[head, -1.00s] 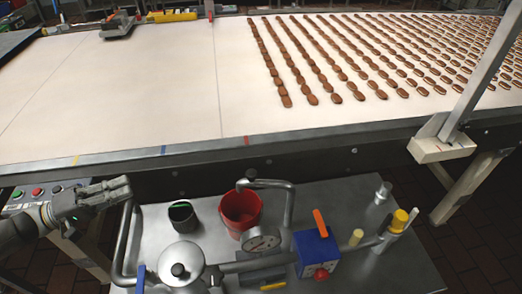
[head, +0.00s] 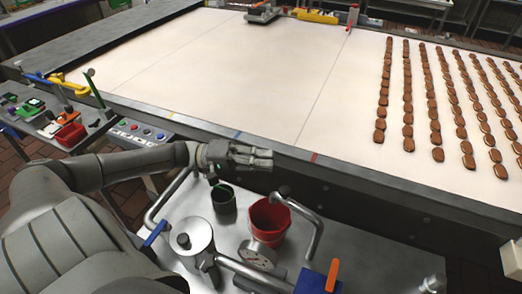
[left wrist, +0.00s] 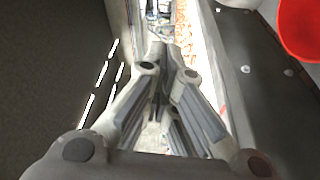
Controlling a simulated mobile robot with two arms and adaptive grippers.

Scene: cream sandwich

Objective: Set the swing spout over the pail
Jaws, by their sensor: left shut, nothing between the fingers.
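The red pail (head: 256,222) stands on the metal cart. It also shows at the top right of the left wrist view (left wrist: 299,28). The swing spout (head: 314,240) is a bent grey pipe with a dark knob, rising at the pail's right. Its outlet end appears at the pail's far rim; I cannot tell whether it is inside the rim. My left gripper (head: 268,158) is shut and empty, beyond the spout and pail in the head view, near the conveyor's front edge. It appears apart from the spout. My right gripper is not in view.
A dark cup (head: 223,201) stands left of the pail. A lidded steel vessel (head: 190,237), a gauge (head: 257,256) and a blue box (head: 315,283) crowd the cart's front. The conveyor (head: 220,75) runs behind, with biscuit rows at right.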

